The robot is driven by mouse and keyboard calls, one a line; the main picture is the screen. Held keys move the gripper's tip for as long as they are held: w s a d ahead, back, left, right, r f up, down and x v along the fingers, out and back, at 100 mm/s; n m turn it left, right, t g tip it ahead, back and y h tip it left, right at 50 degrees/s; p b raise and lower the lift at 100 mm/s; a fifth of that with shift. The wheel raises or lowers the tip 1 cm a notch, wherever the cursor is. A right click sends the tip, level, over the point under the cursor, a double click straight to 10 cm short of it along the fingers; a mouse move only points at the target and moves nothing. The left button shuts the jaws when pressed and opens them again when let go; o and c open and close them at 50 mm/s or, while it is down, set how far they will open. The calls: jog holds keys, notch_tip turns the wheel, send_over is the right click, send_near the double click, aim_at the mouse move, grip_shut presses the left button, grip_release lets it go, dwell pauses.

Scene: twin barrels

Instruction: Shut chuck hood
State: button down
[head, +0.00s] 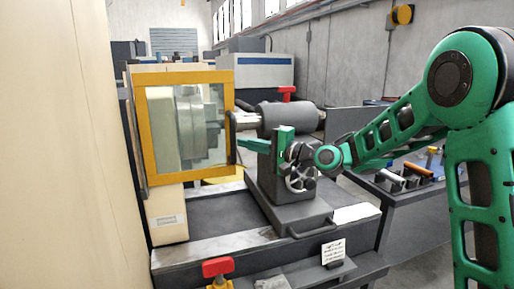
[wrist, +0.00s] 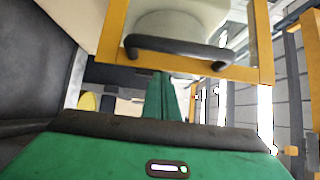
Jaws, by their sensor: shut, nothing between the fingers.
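The chuck hood (head: 141,128) is a yellow frame around a clear pane, standing upright at the left of the lathe in the head view. The grey chuck (head: 190,120) shows through its pane. In the wrist view the hood's yellow frame (wrist: 258,72) crosses the top, with a dark bar handle (wrist: 180,50) on it. My green gripper (head: 242,143) is by the hood's right edge in the head view. It is shut and empty. In the wrist view its fingers (wrist: 163,85) point towards the frame just below the handle. I cannot tell whether they touch it.
The grey tailstock (head: 287,118) with a handwheel (head: 301,178) stands right beside my gripper and wrist. A red knob (head: 217,267) is at the front of the lathe. A bench (head: 420,205) with tools is at the right. A beige wall or panel (head: 55,150) fills the left.

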jog(key=s, duration=0.3)
jog(key=shift+s+a+r, duration=0.1)
jog(key=shift+s+a, duration=0.15)
jog(key=shift+a, duration=0.15)
jog(key=shift+s, duration=0.75)
jog(key=shift+w+d, duration=0.1)
